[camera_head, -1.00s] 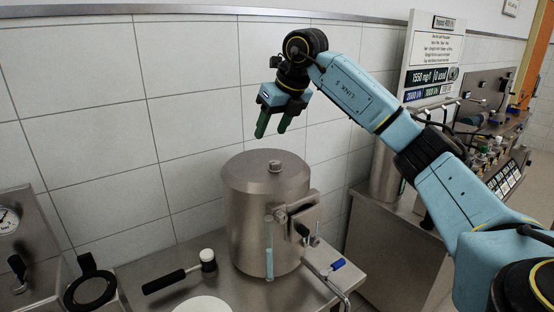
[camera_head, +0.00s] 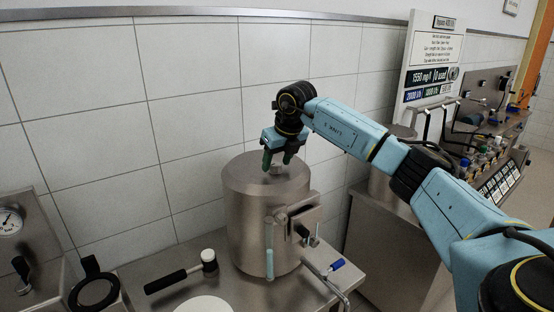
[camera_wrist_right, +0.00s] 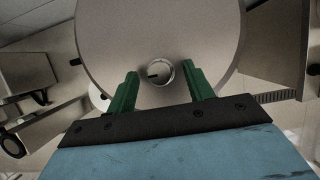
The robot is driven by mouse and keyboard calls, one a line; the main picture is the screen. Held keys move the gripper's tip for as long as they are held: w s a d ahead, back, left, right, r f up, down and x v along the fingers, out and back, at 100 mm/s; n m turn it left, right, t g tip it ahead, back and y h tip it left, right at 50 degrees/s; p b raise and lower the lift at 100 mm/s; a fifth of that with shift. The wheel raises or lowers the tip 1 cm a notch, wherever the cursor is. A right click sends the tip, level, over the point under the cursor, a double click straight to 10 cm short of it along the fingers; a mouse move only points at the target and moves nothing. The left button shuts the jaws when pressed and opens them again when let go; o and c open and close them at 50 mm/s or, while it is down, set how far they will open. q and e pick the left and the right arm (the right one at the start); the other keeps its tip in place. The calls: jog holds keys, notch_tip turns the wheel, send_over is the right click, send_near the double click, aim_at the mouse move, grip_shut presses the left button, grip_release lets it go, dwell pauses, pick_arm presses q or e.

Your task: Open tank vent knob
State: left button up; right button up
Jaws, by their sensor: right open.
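The tank (camera_head: 258,225) is a metal cylinder with a flat lid, standing on the steel bench. Its vent knob (camera_wrist_right: 160,73) is a small round metal knob on the lid; in the head view it (camera_head: 276,170) is partly hidden by my fingers. My right gripper (camera_head: 277,163) points down just above the lid. In the right wrist view my right gripper (camera_wrist_right: 165,82) has its green fingers apart, one on each side of the knob, with gaps showing. It holds nothing. My left gripper is in no view.
A black-handled mallet (camera_head: 182,275) lies on the steel bench (camera_head: 235,293) left of the tank. A latch bracket (camera_head: 300,207) sticks out from the tank's front right. A blue-handled item (camera_head: 337,265) lies at right. The tiled wall stands close behind.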

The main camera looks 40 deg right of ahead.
jog(key=shift+f, duration=0.25)
jog(key=c, duration=1)
